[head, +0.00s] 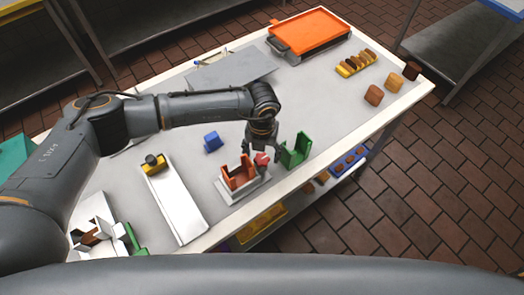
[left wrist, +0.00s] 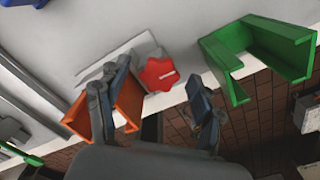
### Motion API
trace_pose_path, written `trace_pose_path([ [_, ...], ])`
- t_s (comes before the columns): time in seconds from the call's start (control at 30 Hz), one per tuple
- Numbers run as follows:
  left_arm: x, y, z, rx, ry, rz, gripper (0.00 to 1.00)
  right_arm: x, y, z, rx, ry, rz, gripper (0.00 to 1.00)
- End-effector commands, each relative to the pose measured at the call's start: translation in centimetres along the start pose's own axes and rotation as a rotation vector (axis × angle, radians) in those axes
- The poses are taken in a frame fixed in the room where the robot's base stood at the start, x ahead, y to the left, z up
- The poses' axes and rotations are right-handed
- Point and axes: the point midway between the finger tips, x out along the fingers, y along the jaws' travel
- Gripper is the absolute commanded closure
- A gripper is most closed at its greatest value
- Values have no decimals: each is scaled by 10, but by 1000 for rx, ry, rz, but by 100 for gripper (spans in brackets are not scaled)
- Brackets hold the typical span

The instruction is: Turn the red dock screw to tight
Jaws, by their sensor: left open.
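The red dock screw (head: 261,159) is a small red knob at the right side of the orange dock (head: 238,180), which stands on a white base (head: 257,187). In the left wrist view the screw (left wrist: 158,70) is a lobed red knob with a short white, nearly level mark. My left gripper (head: 263,152) is open and points down over the screw. In the left wrist view its fingers (left wrist: 158,84) stand on either side of the screw, apart from it, the left one overlapping the orange dock (left wrist: 128,103). I cannot tell the exact height gap. My right gripper is out of view.
A green bracket (head: 296,150) stands close right of the screw. A blue block (head: 212,141) lies behind the dock, and a long white tray (head: 180,207) is to its left. An orange tray (head: 308,29) and bread pieces are farther back. The table's front edge is close.

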Motion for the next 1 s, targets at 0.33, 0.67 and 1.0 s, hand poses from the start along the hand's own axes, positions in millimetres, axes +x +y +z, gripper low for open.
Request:
trace_pose_path([
  [0.33,-1,0,0,1,0,-1,84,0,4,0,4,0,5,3],
  [0.67,1,-1,0,37,-1,-2,88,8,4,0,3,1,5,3],
  [1.0,6,-2,0,255,-3,-2,88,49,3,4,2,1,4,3],
])
